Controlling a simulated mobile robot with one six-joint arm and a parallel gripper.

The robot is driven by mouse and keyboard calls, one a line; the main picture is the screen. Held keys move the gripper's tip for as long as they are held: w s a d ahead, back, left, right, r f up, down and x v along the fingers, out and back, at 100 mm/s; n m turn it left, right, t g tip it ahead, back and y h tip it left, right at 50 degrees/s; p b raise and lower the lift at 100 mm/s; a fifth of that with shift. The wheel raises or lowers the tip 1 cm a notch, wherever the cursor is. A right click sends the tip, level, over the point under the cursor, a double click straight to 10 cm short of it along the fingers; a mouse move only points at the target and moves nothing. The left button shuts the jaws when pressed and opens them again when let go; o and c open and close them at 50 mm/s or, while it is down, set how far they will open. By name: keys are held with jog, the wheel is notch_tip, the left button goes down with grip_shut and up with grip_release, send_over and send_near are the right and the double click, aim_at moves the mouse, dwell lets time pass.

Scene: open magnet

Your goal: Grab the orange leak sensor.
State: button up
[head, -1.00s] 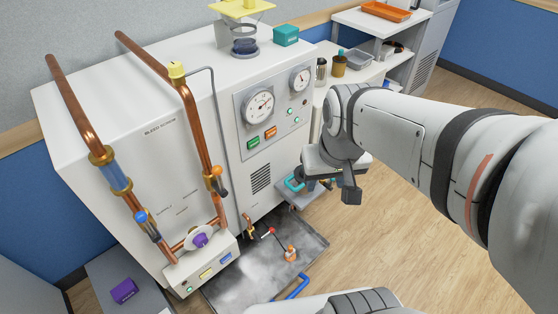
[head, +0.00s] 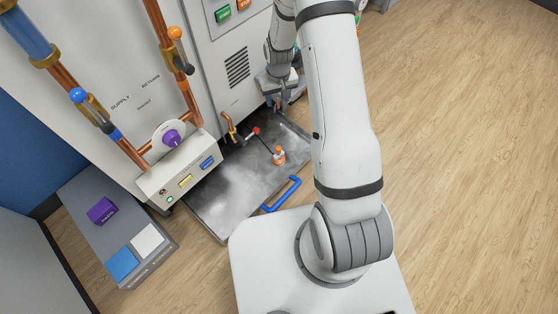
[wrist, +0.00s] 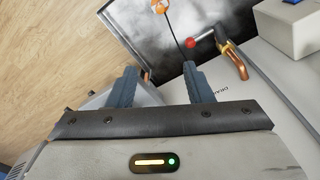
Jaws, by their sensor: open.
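The orange leak sensor (head: 279,155) is a small orange-and-white piece standing in the grey metal drip tray (head: 210,205) on the floor. A thin dark cable runs from it. In the wrist view the sensor (wrist: 159,6) is cut by the top edge, beyond my fingertips. My gripper (wrist: 162,72) is open, with nothing held between its two fingers. In the head view my gripper (head: 281,102) is low beside the machine's front, behind the sensor and apart from it. My arm partly hides that area.
A copper drain pipe (head: 230,128) and red-tipped lever (head: 256,130) stand close to the sensor. A blue handle (head: 282,194) is on the tray's front edge. The white machine (head: 215,70) rises behind. A grey platform (head: 110,225) with a purple block (head: 101,211) is left. Wooden floor is clear right.

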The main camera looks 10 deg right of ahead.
aim_at(279, 149)
jog(key=shift+g, duration=0.4)
jog(key=f+b, duration=0.2)
jog(key=f, duration=0.8)
jog(key=s+f+b, duration=0.1)
jog(key=f+b, duration=0.1)
jog(key=f, duration=0.8)
jog(key=f+b, duration=0.3)
jog(key=f, duration=0.8)
jog(key=shift+s, duration=0.2)
jog(key=f+b, duration=0.1)
jog(key=f, duration=0.3)
jog(key=f+b, duration=0.1)
jog(key=f, duration=0.1)
jog(key=shift+w+b, duration=0.25)
jog(key=shift+b, duration=0.05)
jog(key=shift+r, duration=0.1)
grip_shut()
